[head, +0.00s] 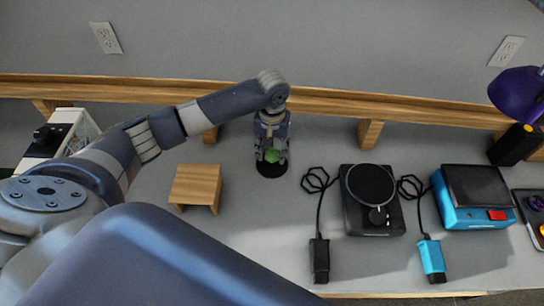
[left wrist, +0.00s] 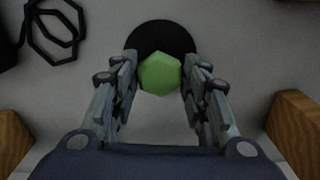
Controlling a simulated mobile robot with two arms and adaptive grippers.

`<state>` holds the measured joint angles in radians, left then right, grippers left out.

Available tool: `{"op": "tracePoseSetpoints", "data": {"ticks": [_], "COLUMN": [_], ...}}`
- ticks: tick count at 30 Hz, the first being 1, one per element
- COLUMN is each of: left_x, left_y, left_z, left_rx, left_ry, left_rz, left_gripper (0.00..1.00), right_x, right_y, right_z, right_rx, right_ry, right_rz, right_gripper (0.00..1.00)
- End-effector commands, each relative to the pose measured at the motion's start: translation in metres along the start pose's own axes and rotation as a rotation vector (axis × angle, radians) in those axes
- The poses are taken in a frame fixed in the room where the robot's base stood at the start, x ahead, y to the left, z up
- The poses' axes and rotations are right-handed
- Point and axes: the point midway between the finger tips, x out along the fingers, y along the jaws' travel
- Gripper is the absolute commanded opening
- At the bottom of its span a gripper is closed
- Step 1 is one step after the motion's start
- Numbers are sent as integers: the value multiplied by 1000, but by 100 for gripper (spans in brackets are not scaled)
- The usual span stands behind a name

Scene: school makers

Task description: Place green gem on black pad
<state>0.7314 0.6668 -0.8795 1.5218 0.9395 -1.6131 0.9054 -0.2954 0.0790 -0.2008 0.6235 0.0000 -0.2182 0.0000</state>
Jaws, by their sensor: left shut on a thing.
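The green gem (head: 272,156) is between the fingers of my left gripper (head: 271,150), over the round black pad (head: 271,170) on the table. In the left wrist view the green gem (left wrist: 160,75) sits between the two fingertips of my left gripper (left wrist: 160,80). The black pad (left wrist: 160,36) shows behind and beyond the gem there, partly hidden by it. I cannot tell whether the gem touches the pad. My right gripper is not in view.
A small wooden stand (head: 197,184) is left of the pad. A black turntable-like device (head: 372,200) with a cable and plug is to the right, then a blue device (head: 474,197). A wooden rail (head: 340,106) runs behind. The table in front of the pad is clear.

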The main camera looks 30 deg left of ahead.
Motion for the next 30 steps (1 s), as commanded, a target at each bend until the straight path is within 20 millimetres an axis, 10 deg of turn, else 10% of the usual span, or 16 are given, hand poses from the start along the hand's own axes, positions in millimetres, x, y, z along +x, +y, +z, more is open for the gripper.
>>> {"op": "tracePoseSetpoints", "data": {"ticks": [19, 20, 22, 30], "left_x": [38, 38, 38, 38], "left_y": [0, 0, 0, 0], "left_z": [1, 1, 1, 1], "left_rx": [1, 1, 1, 1], "left_ry": [-2, -1, -1, -1], "left_rz": [-2, -2, -2, -2], "left_gripper": [20, 49, 62, 62], "right_x": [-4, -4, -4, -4], "right_y": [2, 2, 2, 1], "right_z": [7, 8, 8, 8], "right_rx": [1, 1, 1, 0], "right_ry": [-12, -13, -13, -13], "right_rz": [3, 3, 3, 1], "right_gripper": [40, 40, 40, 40]}}
